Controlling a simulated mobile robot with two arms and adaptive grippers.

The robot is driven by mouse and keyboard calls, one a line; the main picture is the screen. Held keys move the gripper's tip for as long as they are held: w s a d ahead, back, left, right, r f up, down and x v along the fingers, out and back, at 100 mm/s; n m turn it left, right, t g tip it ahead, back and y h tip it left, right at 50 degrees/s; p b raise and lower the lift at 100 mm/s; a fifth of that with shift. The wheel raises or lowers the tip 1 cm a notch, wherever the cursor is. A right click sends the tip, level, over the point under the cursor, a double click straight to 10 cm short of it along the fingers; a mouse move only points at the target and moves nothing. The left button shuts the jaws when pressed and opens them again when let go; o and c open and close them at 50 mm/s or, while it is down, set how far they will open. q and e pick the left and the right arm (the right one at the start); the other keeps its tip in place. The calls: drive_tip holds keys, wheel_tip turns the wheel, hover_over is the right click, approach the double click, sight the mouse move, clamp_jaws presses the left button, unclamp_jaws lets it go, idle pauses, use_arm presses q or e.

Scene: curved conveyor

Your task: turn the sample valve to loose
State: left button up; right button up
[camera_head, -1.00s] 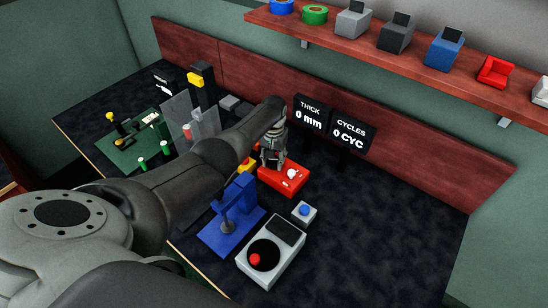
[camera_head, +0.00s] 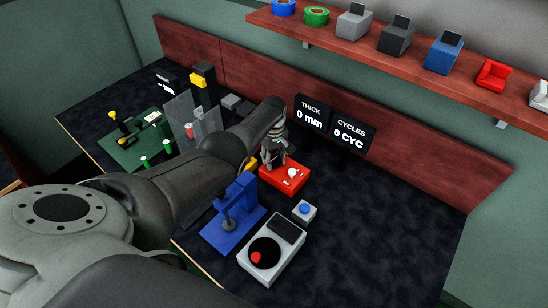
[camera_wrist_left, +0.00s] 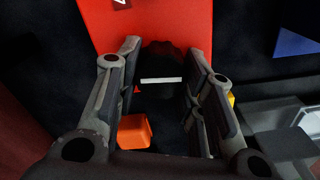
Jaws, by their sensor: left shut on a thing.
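The sample valve appears as a black round knob (camera_wrist_left: 162,58) with a white line, on a red base (camera_wrist_left: 95,22) in the left wrist view. The white line lies nearly level across the picture. The red base also shows in the head view (camera_head: 287,186), with a white round part (camera_head: 292,173) on top. My left gripper (camera_head: 270,163) is over the base's left end in the head view. Its fingers (camera_wrist_left: 163,62) stand on both sides of the knob, shut on it. The head view hides the knob behind the gripper. My right gripper is not in view.
A blue press-like stand (camera_head: 236,213), a blue-button box (camera_head: 304,210) and a grey box with a red knob (camera_head: 288,252) stand nearby. An orange block (camera_wrist_left: 133,131) shows in the left wrist view. Display signs (camera_head: 311,112) stand behind. The table's right side is clear.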

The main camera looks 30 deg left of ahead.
sight(274, 158)
use_arm(q)
drive_tip(key=shift+w+r+n, duration=0.1)
drive_tip(key=shift+n, duration=0.5)
drive_tip(key=o, duration=1)
drive_tip(key=shift+o, duration=0.2)
wheel_tip(274, 158, up, 12)
idle(0.3)
idle(0.5)
